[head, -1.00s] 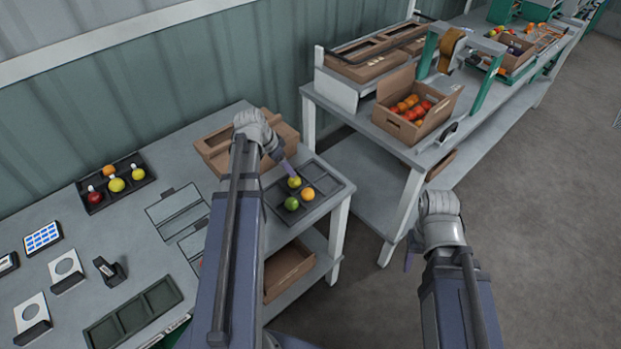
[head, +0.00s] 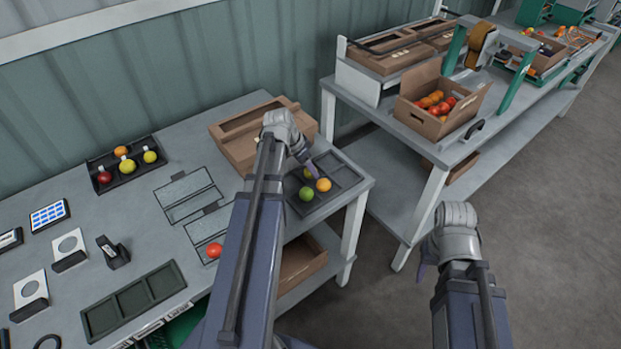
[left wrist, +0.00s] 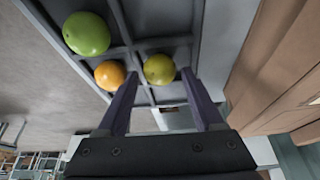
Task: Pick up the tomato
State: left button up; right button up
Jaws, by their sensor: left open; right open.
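A dark divided tray (head: 345,174) at the table's right end holds a green tomato (head: 306,193), an orange one (head: 323,184) and a yellow one (head: 309,173), partly hidden by my gripper. My left gripper (head: 314,171) is over this tray. In the left wrist view, its open fingers (left wrist: 158,74) point at the yellow tomato (left wrist: 159,69), which shows between the fingertips; I cannot tell whether they touch it. The orange tomato (left wrist: 110,74) is just outside one finger, and the green one (left wrist: 87,34) is farther off. My right gripper (head: 424,268) is empty, away from the table.
A red tomato (head: 214,251) lies on the table beside my left arm. A cardboard box (head: 240,145) stands behind the tray. Another tray (head: 108,178) with several fruits is at the back left. An empty tray (head: 133,302) lies in front. A second bench (head: 385,125) stands right.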

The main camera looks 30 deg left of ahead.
pick_arm(q)
jog(key=shift+w+d+f, duration=0.1)
jog(key=shift+w+f, duration=0.1)
jog(key=shift+f, duration=0.3)
jog(key=shift+r, duration=0.15)
pick_arm(e)
jog(key=shift+f, duration=0.35)
pick_arm(q)
jog(key=shift+c, duration=0.2)
jog(key=c, duration=0.6)
jog(key=shift+r, duration=0.1)
pick_arm(e)
jog(key=shift+r, duration=0.15)
pick_arm(q)
notch_tip(320, 180, up, 10)
jog(key=p, duration=1)
pick_arm(e)
notch_tip(320, 180, up, 10)
